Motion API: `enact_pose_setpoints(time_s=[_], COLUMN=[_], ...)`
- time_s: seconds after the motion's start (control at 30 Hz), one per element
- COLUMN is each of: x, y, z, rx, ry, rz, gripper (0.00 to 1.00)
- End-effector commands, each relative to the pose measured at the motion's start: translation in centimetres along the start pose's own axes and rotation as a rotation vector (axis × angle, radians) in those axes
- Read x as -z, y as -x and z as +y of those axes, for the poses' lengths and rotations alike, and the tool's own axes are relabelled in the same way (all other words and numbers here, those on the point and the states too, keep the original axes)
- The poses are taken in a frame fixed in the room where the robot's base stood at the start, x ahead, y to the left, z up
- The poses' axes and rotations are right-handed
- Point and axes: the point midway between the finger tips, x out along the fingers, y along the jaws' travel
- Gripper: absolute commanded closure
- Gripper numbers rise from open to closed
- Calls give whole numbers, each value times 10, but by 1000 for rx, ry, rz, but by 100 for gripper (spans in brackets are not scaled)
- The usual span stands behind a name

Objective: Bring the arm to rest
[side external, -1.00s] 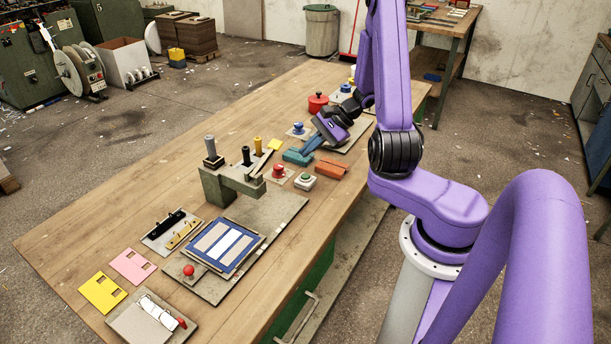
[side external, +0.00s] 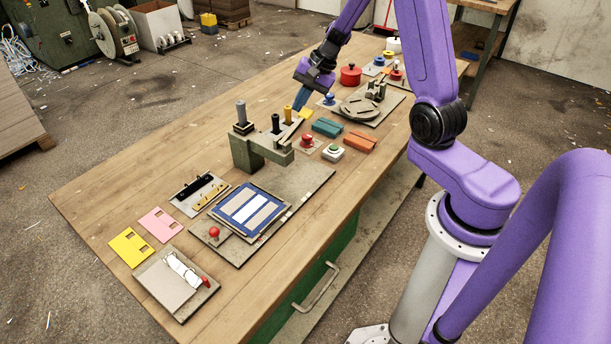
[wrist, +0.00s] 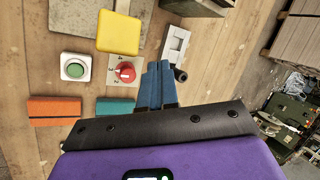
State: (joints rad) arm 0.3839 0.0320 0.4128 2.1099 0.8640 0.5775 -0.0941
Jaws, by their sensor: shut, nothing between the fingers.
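My gripper (side external: 299,99) is at the far half of the wooden table (side external: 120,185), above the table top behind the feeder block. Its blue fingers are together and hold nothing. In the wrist view the shut fingers (wrist: 156,84) point toward a grey slotted plate (wrist: 174,45). They appear beside a red knob (wrist: 125,72) on its pale plate. No object touches the fingers that I can see.
A grey feeder block (side external: 250,152) with upright pegs stands near the table's middle. Teal (side external: 327,128) and orange (side external: 360,142) blocks, a green button (side external: 333,152), a red pot (side external: 350,75) and a round turntable (side external: 360,109) lie around. The table's left side is bare.

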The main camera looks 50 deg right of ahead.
Motion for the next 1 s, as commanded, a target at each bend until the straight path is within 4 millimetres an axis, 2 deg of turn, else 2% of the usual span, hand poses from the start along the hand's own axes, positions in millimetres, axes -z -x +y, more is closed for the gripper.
enact_pose_setpoints(time_s=[0.1,0.27,0.33,0.43,0.53,0.67,0.8,1.0], x=[-10,-42,-63,-99,-138,-188,-233,-282], y=[4,9,12,16,20,29,42,65], z=[-32,-69,-79,-84,-79,-62,-34,15], rx=[2,15,16,7,-13,-50,-93,-160], ry=[121,291,377,507,650,844,1053,1349], rz=[47,73,64,26,-30,-110,-192,-292], gripper=[100,100,100,100,100,100,100,100])
